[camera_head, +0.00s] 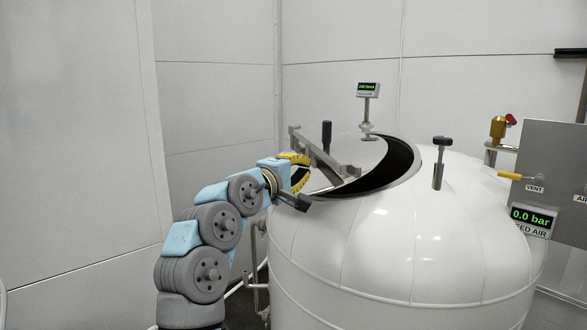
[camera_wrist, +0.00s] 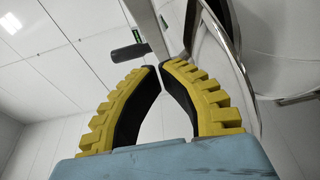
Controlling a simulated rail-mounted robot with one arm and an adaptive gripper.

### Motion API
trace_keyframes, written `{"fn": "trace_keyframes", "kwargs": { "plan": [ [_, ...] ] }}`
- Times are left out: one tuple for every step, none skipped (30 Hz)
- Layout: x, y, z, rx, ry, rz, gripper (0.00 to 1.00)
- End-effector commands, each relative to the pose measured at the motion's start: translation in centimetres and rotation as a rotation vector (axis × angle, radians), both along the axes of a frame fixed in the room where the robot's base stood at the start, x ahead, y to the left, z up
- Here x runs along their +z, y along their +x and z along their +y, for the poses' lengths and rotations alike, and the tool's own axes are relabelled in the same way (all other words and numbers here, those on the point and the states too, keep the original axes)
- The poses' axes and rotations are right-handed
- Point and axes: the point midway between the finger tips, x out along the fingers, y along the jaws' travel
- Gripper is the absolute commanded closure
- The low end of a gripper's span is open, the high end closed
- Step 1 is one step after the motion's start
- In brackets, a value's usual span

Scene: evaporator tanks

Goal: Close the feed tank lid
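The white feed tank (camera_head: 400,250) stands right of centre in the head view. Its round grey metal lid (camera_head: 355,160) is tilted over the opening, with a dark gap along the right and front rim. A metal bar (camera_head: 325,155) with an upright dark handle (camera_head: 326,137) crosses the lid. In the wrist view, the bar (camera_wrist: 158,28) and dark handle (camera_wrist: 130,52) lie just beyond the fingers. My gripper (camera_head: 303,160), with yellow-and-black fingers, is at the lid's left side by the bar.
Dark clamp knobs stand on the rim at the right (camera_head: 438,160) and front left (camera_head: 292,201). A small display (camera_head: 368,90) stands behind the lid. A grey panel (camera_head: 550,165) with valves and a 0.0 bar display (camera_head: 533,218) is at right. Pale walls close in behind.

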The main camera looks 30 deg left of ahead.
Motion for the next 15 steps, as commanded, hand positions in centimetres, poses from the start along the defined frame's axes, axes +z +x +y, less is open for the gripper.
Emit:
{"fn": "trace_keyframes", "kwargs": {
  "plan": [
    [0.1, 0.5, -0.1, -0.001, 0.0, 0.002, 1.0],
    [0.1, 0.8, -0.2, 0.0, 0.001, 0.001, 1.0],
    [0.2, 1.2, -0.3, 0.001, 0.001, 0.0, 1.0],
    [0.3, 1.5, -0.8, 0.0, 0.001, -0.002, 1.0],
    [0.3, 1.7, -1.2, -0.001, 0.001, -0.002, 1.0],
    [0.3, 2.1, -1.7, -0.001, 0.002, -0.003, 1.0],
    [0.3, 2.3, -2.0, -0.001, 0.002, -0.002, 1.0],
    [0.3, 2.5, -2.2, -0.002, 0.002, -0.002, 1.0],
    [0.2, 2.7, -2.5, -0.001, 0.002, -0.001, 1.0],
    [0.2, 2.8, -2.6, 0.0, 0.002, -0.001, 1.0],
    [0.2, 3.0, -2.8, 0.001, 0.002, 0.0, 1.0],
    [0.1, 3.1, -3.0, 0.001, 0.002, 0.0, 1.0],
    [0.1, 3.2, -3.1, 0.001, 0.002, 0.0, 1.0],
    [0.1, 3.2, -3.2, 0.001, 0.002, 0.0, 1.0],
    [0.1, 3.3, -3.2, 0.001, 0.002, 0.0, 1.0]
  ]
}}
